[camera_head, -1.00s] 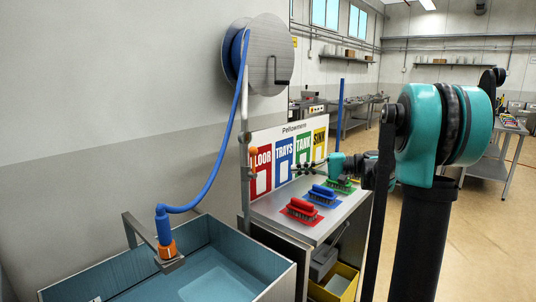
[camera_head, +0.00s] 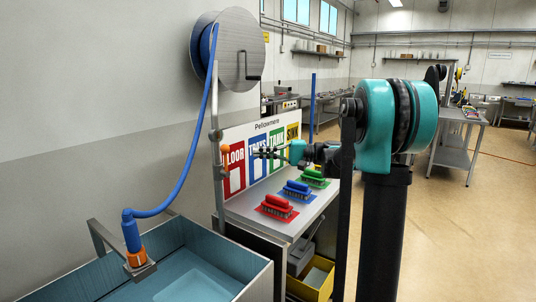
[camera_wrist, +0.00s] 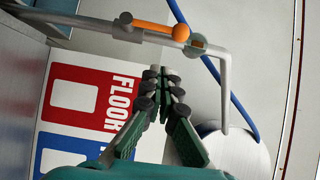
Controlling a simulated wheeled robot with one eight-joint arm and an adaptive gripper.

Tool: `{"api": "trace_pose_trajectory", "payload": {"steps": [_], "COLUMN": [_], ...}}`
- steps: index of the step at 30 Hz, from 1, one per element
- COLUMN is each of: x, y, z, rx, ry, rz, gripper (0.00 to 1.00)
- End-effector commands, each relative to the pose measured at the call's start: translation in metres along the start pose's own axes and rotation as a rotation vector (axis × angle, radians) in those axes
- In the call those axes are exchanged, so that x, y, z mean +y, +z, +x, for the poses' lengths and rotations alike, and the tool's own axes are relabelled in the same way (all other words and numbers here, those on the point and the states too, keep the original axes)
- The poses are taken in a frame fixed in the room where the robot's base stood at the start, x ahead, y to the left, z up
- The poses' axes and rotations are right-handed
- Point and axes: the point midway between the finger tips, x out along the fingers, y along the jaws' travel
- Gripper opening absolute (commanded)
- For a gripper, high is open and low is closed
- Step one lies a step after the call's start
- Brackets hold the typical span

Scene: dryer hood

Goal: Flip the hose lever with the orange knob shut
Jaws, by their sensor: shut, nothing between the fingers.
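The hose lever's orange knob (camera_head: 224,149) shows beside the upright grey pipe (camera_head: 218,180), just below a grey collar (camera_head: 215,135). My gripper (camera_head: 257,152) is right of the knob, in front of the label board. It also shows in the wrist view (camera_wrist: 158,72), with its fingertips together and empty, apart from the knob and the pipe. The lever's exact angle is hard to tell in the head view.
The label board (camera_head: 235,193) stands behind a steel bench with red (camera_head: 276,206), blue and green brushes. A hose reel (camera_head: 228,50) hangs above. Its blue hose (camera_head: 203,130) drops to a nozzle (camera_head: 131,235) over the blue-lined sink (camera_head: 250,275). Open floor lies right.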

Motion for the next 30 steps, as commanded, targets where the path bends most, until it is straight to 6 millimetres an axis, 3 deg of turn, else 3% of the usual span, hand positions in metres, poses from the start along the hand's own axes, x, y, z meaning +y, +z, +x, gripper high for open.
{"api": "trace_pose_trajectory", "payload": {"steps": [6, 12, 30], "x": [0.0, 0.0, 0.0], "y": [0.001, 0.018, 0.028], "z": [0.045, 0.067, 0.077], "rx": [-0.002, -0.002, 0.001], "ry": [0.0, 0.0, 0.001], "rz": [0.0, 0.0, -0.001], "gripper": [0.0, 0.0, 0.0]}}
